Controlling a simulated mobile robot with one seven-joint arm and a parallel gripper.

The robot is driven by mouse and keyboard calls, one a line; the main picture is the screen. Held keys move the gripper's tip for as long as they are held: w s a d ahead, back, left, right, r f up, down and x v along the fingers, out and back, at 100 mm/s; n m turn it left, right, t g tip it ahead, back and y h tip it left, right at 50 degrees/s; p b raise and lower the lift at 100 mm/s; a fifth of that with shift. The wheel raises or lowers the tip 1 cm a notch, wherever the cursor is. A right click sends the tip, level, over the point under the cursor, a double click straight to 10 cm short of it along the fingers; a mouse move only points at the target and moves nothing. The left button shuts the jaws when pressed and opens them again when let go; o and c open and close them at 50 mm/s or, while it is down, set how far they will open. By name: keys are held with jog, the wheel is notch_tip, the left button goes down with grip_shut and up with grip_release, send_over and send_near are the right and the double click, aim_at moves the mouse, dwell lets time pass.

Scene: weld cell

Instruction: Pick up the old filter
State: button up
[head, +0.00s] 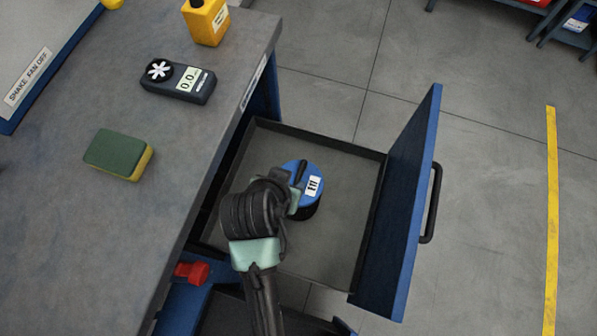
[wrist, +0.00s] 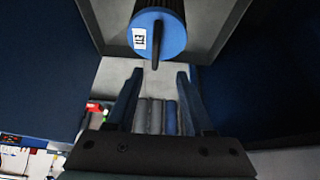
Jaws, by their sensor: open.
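A round canister with a blue top, a white label and a dark body, which I take as the old filter (head: 313,187), stands in the open drawer (head: 340,237). In the wrist view the filter (wrist: 172,36) is at the top centre, with a black handle bar across its blue face. My gripper (wrist: 158,74) is open and empty, its two fingers apart, with the filter just beyond the tips. In the head view my wrist and gripper (head: 296,190) cover the left side of the filter. Whether a finger touches it cannot be told.
The drawer's blue front (head: 410,200) and dark side walls surround the filter. The bench top (head: 60,220) at left holds a green-and-yellow sponge (head: 119,154), a dark meter (head: 180,82) and a yellow bottle (head: 206,20). A red object (head: 192,272) is below the bench edge.

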aim_at(299, 176)
jog(key=x, duration=0.3)
jog(key=b+x, duration=0.1)
jog(key=x, duration=0.3)
jog(key=d+x, duration=0.1)
jog(key=x, duration=0.3)
jog(key=shift+s+a+r+b, duration=0.1)
jog(key=shift+b, duration=0.2)
grip_shut()
dwell(0.9)
jog(key=shift+r, duration=0.2)
